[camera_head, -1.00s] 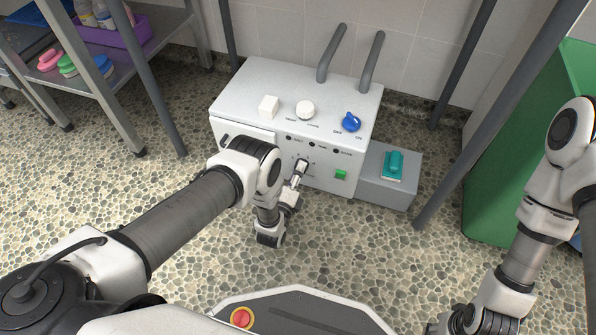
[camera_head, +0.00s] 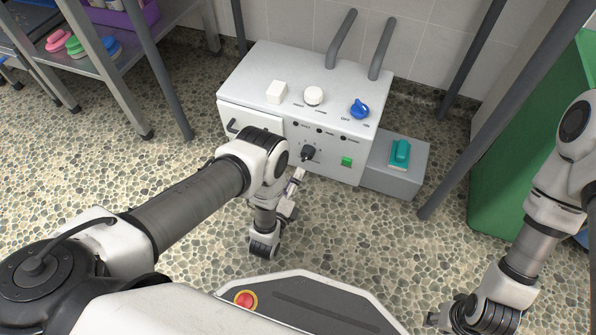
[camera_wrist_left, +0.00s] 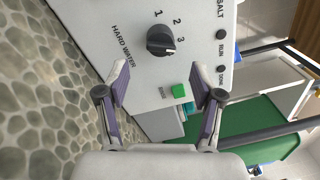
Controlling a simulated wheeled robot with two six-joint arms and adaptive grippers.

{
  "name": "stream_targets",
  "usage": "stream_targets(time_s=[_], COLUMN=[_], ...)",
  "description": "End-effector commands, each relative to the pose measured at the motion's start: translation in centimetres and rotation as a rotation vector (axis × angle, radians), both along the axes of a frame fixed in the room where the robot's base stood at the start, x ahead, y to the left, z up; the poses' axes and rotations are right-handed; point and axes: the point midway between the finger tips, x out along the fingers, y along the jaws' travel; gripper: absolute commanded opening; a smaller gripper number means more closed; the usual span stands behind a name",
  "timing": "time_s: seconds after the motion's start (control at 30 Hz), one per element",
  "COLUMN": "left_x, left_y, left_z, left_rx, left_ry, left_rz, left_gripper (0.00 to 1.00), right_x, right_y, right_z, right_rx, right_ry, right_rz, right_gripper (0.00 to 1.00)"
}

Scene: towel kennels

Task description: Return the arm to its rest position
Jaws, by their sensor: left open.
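My left gripper (camera_head: 297,178) is in front of the white machine (camera_head: 262,72), just below and left of its black dial (camera_head: 308,152). In the left wrist view the gripper (camera_wrist_left: 160,92) is open, with nothing between its fingers. A green button (camera_wrist_left: 180,90) shows between the fingers. My right arm (camera_head: 535,225) hangs at the right of the head view; its gripper (camera_head: 440,320) is at the bottom edge, only partly seen.
A blue knob (camera_head: 359,108), a white round knob (camera_head: 314,95) and a white block (camera_head: 276,91) sit on the machine's top. A green bin (camera_head: 520,170) is further right; shelving (camera_head: 110,70) is left.

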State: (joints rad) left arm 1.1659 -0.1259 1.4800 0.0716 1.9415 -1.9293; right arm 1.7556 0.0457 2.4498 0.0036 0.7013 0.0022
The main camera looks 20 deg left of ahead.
Motion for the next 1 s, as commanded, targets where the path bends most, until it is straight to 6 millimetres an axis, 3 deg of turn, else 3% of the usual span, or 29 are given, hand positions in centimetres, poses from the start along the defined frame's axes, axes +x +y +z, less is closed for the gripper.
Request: stream_targets(time_s=[0.37,0.47,0.57,0.63,0.8,0.9,1.0], left_x=[0.1,0.7,2.6,4.3,6.8,5.5,1.3], left_y=[0.0,0.0,0.4,1.0,4.0,6.0,7.2], left_z=[0.0,1.1,4.1,7.1,16.2,18.0,17.7], left_rx=[0.0,0.0,0.002,0.006,0.012,-0.162,-0.445], left_ry=[0.0,-0.015,-0.056,-0.092,-0.038,0.193,0.483], left_rz=[0.0,0.0,0.006,0.015,0.046,0.075,0.171], left_gripper=[0.67,0.67,0.67,0.67,0.67,0.67,0.67], right_x=[0.0,0.0,0.0,0.0,-0.1,-0.2,-0.2], right_y=[0.0,0.0,0.0,0.0,0.0,0.1,0.1], right_z=[0.0,0.4,1.4,2.3,6.1,8.0,9.3], right_rx=[0.0,0.0,0.0,0.0,0.0,0.0,0.0], right_ry=[0.0,0.0,0.0,0.001,0.003,0.004,0.005], right_rz=[0.0,0.0,0.0,0.001,0.002,0.004,0.006], right_gripper=[0.4,0.4,0.4,0.4,0.4,0.4,0.4])
